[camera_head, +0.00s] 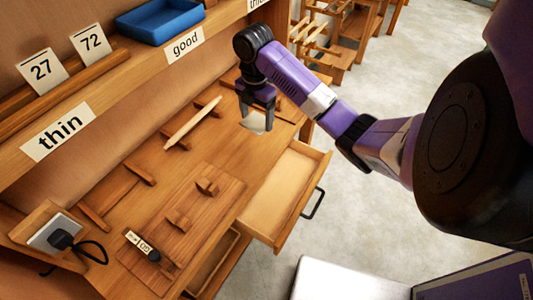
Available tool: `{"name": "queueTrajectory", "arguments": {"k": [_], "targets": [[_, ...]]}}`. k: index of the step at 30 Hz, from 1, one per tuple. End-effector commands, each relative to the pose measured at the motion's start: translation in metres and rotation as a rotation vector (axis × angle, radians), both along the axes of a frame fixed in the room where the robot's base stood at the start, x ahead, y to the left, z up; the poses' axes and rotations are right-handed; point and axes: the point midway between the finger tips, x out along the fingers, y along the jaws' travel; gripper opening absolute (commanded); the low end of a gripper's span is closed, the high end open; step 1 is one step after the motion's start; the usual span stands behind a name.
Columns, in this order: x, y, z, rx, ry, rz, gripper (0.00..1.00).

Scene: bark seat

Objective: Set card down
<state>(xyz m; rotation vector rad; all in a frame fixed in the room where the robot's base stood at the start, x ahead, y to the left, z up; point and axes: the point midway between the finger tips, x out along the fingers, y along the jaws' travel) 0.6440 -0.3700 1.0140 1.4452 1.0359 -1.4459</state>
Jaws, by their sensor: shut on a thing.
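My gripper (257,116) points down over the right end of the wooden bench top (225,155). It is shut on a pale card (254,123), which shows small between and just below the fingers. The card is at or close to the bench surface; I cannot tell whether it touches. Its face and any writing are too small to read.
A pale wooden rod (192,123) lies across supports left of my gripper. An open drawer (283,190) juts out below it. A blue tray (160,19) sits on the shelf (125,85), labelled "thin" and "good". A corded device (62,238) stands at lower left.

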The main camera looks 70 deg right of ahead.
Motion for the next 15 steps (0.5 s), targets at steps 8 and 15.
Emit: {"name": "queueTrajectory", "arguments": {"k": [8,15], "targets": [[-0.017,0.045,-0.07,0.01,-0.001,-0.07,0.32],[-0.05,0.053,-0.099,0.008,-0.003,-0.065,0.32]]}}
